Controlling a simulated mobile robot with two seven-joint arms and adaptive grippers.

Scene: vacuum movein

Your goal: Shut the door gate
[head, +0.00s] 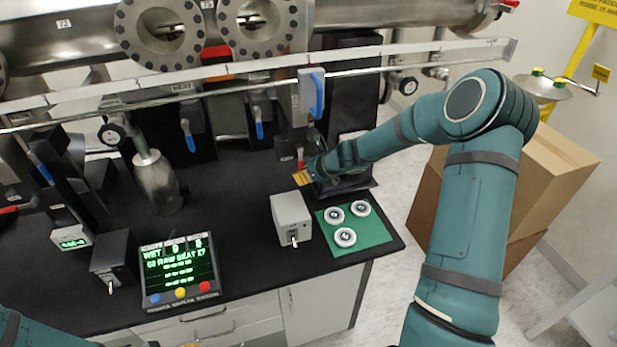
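No part is clearly readable as the door gate. A grey block with a blue handle (317,95) sits on the long horizontal rail in front of the steel chamber, right of the middle. My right gripper (306,172) is below this block, apart from the blue handle, near a small red lever (300,159) and an orange-yellow piece. Its fingers are dark and small, so I cannot tell whether they are open or whether they touch the lever. My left arm shows only at the lower left corner; its gripper is out of frame.
The black bench holds a display console (180,270), a grey switch box (291,218), a green mat (372,238) with three round discs, and a steel cylinder (156,182). Blue-handled valves line the back. Cardboard boxes (545,175) stand right of the bench.

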